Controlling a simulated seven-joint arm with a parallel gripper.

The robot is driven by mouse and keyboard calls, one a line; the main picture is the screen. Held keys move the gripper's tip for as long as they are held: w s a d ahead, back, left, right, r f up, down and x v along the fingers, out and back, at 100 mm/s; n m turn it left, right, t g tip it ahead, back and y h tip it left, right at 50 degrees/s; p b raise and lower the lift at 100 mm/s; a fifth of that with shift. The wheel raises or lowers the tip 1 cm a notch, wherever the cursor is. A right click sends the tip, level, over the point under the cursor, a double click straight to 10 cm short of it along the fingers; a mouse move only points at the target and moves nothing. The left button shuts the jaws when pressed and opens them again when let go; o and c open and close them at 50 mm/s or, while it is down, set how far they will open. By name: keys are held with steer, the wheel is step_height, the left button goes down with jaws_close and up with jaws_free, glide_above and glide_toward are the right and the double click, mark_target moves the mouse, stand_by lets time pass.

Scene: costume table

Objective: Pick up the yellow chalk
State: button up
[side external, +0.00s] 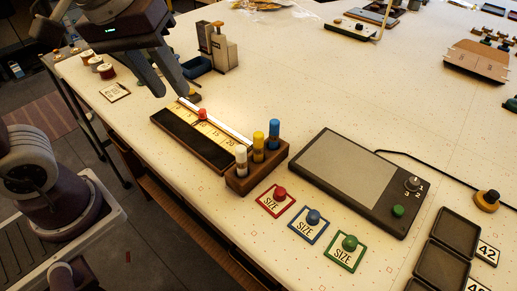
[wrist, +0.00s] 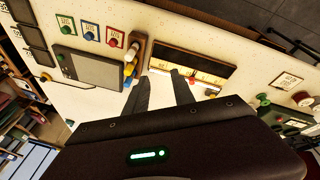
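The yellow chalk (side external: 258,147) stands upright in a dark wooden holder (side external: 240,184), between a white chalk (side external: 241,158) on the left and a blue chalk (side external: 274,132) on the right. My gripper (side external: 172,87) is above the table, left of and behind the holder, over the far end of a ruler tray. Its fingers are apart with nothing seen between them. In the wrist view the fingers (wrist: 159,80) point toward the tray, and the yellow chalk (wrist: 129,69) shows small to their left, in the holder (wrist: 139,46).
A dark tray (side external: 190,139) with a numbered ruler and red knob lies left of the holder. A grey tablet with knobs (side external: 348,170) lies to the right. SIZE cards (side external: 312,222) with coloured knobs lie in front. The table centre is clear.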

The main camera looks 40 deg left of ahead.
mark_target(259, 134)
steer(key=w+d+f+n+g, duration=0.1)
steer(key=w+d+f+n, duration=0.1)
steer(key=w+n, duration=0.1)
steer(key=w+d+f+n+g, duration=0.1)
steer(key=w+d+f+n, duration=0.2)
steer(key=w, duration=0.1)
steer(key=w+d+f+n+g, duration=0.1)
steer(key=w+d+f+n, duration=0.1)
steer(key=w+d+f, duration=0.1)
steer(key=shift+w+f+n+y, duration=0.15)
steer(key=shift+w+n+y, duration=0.15)
steer(key=shift+w+n, duration=0.15)
steer(key=shift+n+g, duration=0.25)
steer(key=shift+g, duration=0.05)
steer(key=f, duration=0.8)
steer(key=shift+w+d, duration=0.3)
steer(key=shift+w, duration=0.1)
steer(key=shift+r, duration=0.1)
jaws_close()
